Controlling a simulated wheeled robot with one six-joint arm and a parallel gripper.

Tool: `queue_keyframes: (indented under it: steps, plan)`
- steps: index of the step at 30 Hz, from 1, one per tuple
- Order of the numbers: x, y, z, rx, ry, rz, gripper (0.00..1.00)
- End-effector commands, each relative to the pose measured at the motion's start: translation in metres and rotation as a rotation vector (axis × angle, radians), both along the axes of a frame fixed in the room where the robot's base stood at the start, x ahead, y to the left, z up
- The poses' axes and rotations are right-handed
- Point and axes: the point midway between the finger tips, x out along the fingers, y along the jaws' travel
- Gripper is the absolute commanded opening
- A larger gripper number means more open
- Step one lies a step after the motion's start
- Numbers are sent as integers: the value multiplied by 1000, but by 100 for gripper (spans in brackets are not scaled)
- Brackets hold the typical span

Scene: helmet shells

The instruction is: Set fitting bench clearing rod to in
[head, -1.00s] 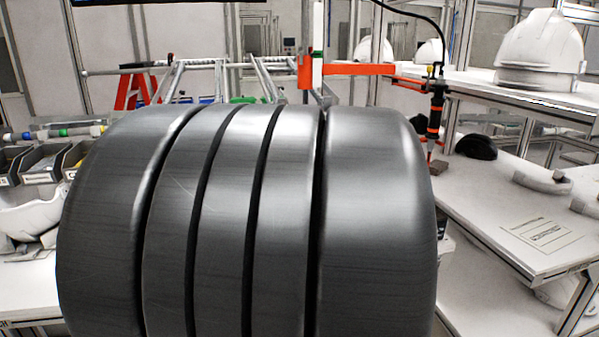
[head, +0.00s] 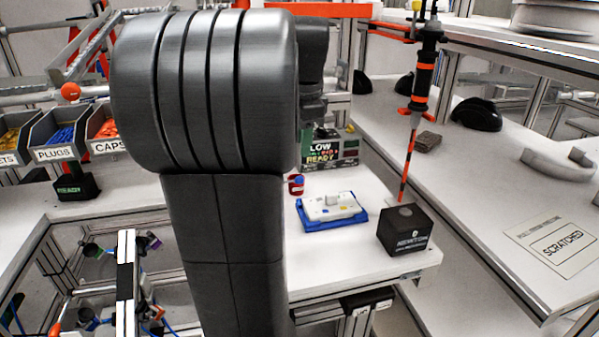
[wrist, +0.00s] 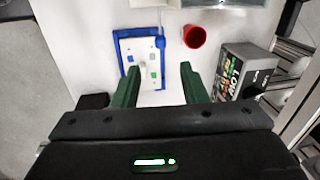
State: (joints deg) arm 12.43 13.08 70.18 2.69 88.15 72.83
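My gripper (wrist: 159,68) is open in the wrist view, with two green fingers apart and nothing between them. It is above the white bench (head: 373,262), facing a blue tray (wrist: 119,48) with a white plate on it. No rod is labelled as the clearing rod, so I cannot tell which part it is. A red ball knob (head: 70,92) shows at the left, by the metal rails. A thin red-and-black rod (head: 408,160) hangs below an orange-banded tool at the right. My arm hides the middle of the head view.
The blue tray (head: 335,227) also shows on the bench in the head view, with a red cup (head: 296,187), a sign box (head: 345,150) and a black block (head: 405,232) near it. Bins (head: 60,140) stand left. A side shelf (head: 490,190) holds black and white pieces.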

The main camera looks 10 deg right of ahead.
Motion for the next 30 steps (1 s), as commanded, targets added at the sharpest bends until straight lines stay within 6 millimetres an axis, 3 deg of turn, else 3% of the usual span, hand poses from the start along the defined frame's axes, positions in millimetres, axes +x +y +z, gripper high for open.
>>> queue_keyframes:
  steps: [6,13,18,27,30]
  plan:
    - [7,1,-50,0,5,1,39]
    - [13,1,-85,1,2,2,39]
    - [15,1,-96,0,1,2,39]
    - [15,1,-98,0,0,2,39]
    - [15,1,-98,0,0,2,20]
